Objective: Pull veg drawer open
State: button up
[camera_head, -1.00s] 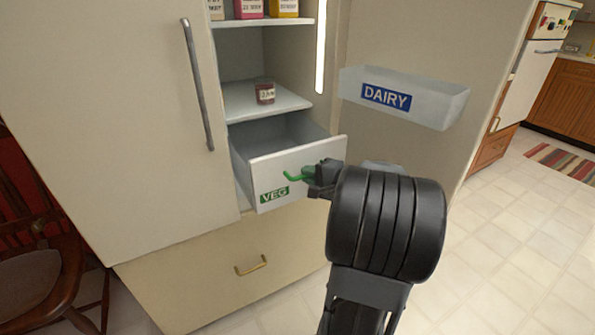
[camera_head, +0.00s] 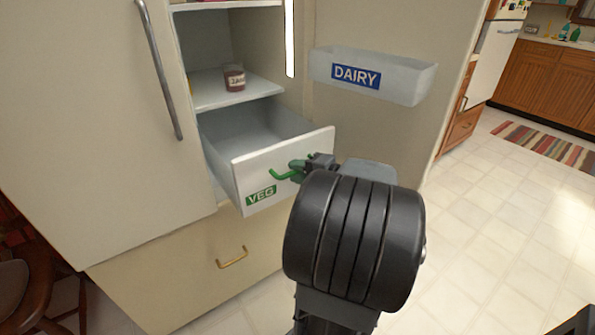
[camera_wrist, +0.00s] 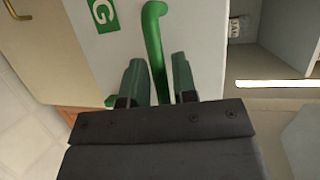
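The veg drawer (camera_head: 290,167) is a white-fronted drawer with a green VEG label, low in the open fridge. It stands partly pulled out, and its inside looks empty. Its green handle (camera_head: 283,175) is on the front. My gripper (camera_head: 298,168) is at the handle; my wrist hides part of the drawer front's right side.
A jar (camera_head: 234,78) stands on the shelf above the drawer. The open fridge door with a clear DAIRY bin (camera_head: 400,80) is at the right. A closed lower drawer with a brass handle (camera_head: 232,257) is below. Tiled floor (camera_head: 480,230) is free at the right.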

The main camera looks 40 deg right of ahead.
jog(key=shift+o, duration=1)
jog(key=p+v, duration=0.2)
jog(key=v, duration=1.2)
jog(key=shift+w+p, duration=0.1)
jog(key=shift+p, duration=0.2)
jog(key=w+a+r+n+g+y+p, duration=0.1)
jog(key=w+a+r+n+g+p, duration=0.2)
jog(key=a+g+p, duration=0.4)
jog(key=w+a+r+n+g+y+p, duration=0.2)
jog(key=w+a+r+n+g+p, duration=0.15)
jog(key=a+p, duration=0.4)
jog(key=a+r+n+g+h+p, duration=0.1)
jog(key=a+r+n+h+p, duration=0.6)
jog(key=a+r+p, duration=0.5)
jog(key=shift+w+r+n, duration=0.25)
jog(key=shift+w+n, duration=0.05)
jog(key=shift+n, duration=0.85)
